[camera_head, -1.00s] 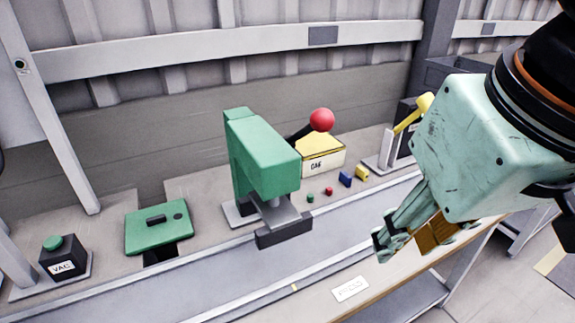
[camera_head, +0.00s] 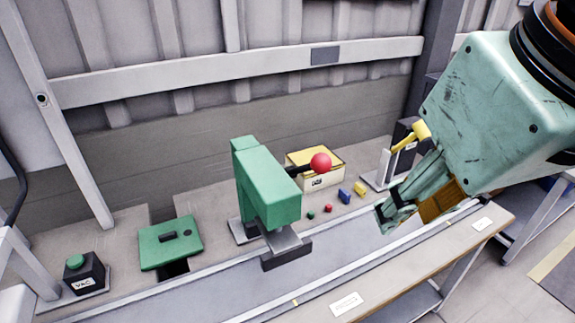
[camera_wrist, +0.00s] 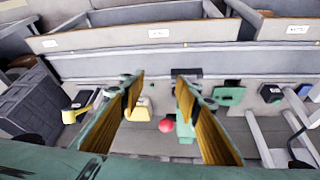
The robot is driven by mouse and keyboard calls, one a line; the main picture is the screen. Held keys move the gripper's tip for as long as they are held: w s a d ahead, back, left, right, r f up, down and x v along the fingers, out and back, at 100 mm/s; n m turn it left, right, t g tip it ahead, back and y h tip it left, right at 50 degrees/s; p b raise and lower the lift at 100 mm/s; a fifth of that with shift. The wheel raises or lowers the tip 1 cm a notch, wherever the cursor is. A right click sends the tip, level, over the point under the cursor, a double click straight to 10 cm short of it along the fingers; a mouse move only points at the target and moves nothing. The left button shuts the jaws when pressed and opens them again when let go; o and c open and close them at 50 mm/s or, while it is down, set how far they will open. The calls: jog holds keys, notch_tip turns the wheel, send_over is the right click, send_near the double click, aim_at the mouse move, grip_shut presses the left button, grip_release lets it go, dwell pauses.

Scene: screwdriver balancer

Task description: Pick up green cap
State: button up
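The green cap (camera_head: 311,214) is a tiny green piece on the bench, just right of the green press (camera_head: 270,195), in the head view. It stands beside a small red piece (camera_head: 328,208). My gripper (camera_head: 408,212) is at the right in the head view, above the grey track and well to the right of the cap. In the wrist view my gripper (camera_wrist: 158,85) has its two fingers wide apart with nothing between them. I cannot make out the cap in the wrist view.
Blue (camera_head: 344,195) and yellow (camera_head: 360,187) pieces stand near the cap. The press lever's red ball (camera_head: 320,162) sticks out before a yellow box (camera_head: 321,181). A yellow-handled toggle (camera_head: 410,137) stands behind my gripper.

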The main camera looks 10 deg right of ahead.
jog(key=w+r+n+p, duration=0.1)
jog(key=w+r+p, duration=0.1)
jog(key=w+r, duration=0.1)
jog(key=n+g, duration=0.5)
jog(key=n, duration=0.9)
send_over(311, 213)
notch_tip(311, 213, down, 36)
jog(key=shift+d+f, duration=0.15)
jog(key=shift+f, duration=0.05)
jog(key=shift+f, duration=4.3)
jog(key=shift+b, duration=0.3)
